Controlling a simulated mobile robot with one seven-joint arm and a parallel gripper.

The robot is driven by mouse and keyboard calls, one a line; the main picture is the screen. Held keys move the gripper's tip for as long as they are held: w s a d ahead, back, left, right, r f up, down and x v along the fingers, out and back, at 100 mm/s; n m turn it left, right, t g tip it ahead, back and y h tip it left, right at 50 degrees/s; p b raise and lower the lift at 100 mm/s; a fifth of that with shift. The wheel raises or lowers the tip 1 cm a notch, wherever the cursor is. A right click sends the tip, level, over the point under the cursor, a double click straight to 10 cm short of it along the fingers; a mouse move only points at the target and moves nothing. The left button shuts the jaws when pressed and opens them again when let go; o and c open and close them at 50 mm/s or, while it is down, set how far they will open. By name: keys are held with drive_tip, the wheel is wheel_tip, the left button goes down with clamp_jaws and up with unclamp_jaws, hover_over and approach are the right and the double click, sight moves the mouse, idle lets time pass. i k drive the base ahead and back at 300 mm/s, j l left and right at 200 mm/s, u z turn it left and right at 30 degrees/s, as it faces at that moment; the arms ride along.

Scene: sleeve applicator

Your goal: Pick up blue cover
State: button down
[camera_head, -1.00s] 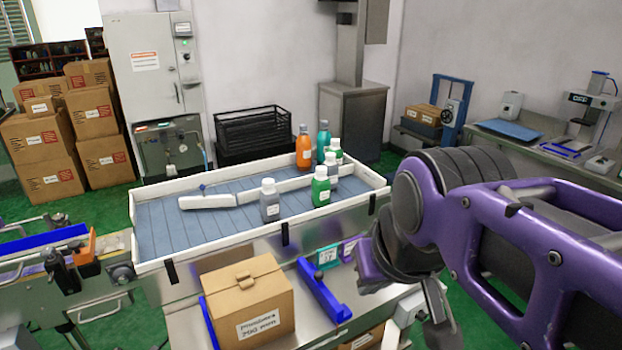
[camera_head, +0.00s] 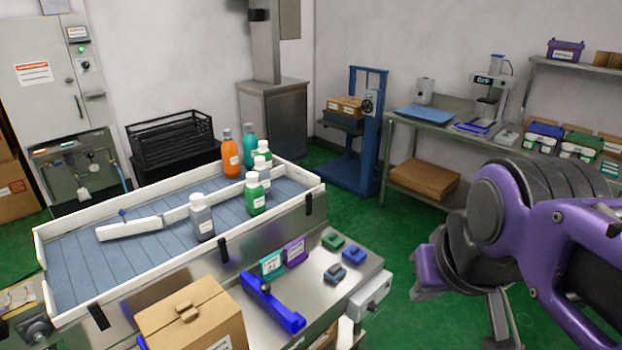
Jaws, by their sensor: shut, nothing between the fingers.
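A small blue piece (camera_head: 354,255), which looks like the blue cover, lies on the steel table (camera_head: 300,275) near its right end. A green piece (camera_head: 333,241) and a grey-blue piece (camera_head: 335,274) lie close beside it. My gripper (camera_head: 503,322) is at the lower right, partly cut off by the bottom edge. It is shut and empty, hanging well to the right of the blue piece and apart from it. My purple arm hides part of the floor and room behind it.
A cardboard box (camera_head: 192,318) and a blue guide bar (camera_head: 272,303) are on the table's left part. A white-rimmed conveyor tray (camera_head: 75,270) with several bottles stands behind. Green floor (camera_head: 395,245) is open between table and rear workbench (camera_head: 455,120).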

sight(352, 254)
drive_tip(key=u, duration=1.5)
drive_tip(key=z, duration=1.5)
drive_tip(key=i+l, duration=0.15)
drive_tip(key=l, duration=0.2)
drive_tip(key=i+l, duration=0.15)
drive_tip(key=l, duration=0.2)
drive_tip(key=i+l, duration=0.2)
drive_tip(key=l, duration=0.15)
drive_tip(key=i+l+u, duration=0.1)
drive_tip(key=l, duration=0.25)
drive_tip(key=i+l, duration=0.2)
drive_tip(key=l, duration=0.2)
drive_tip(key=u, duration=1.3)
drive_tip(key=i+j, duration=0.05)
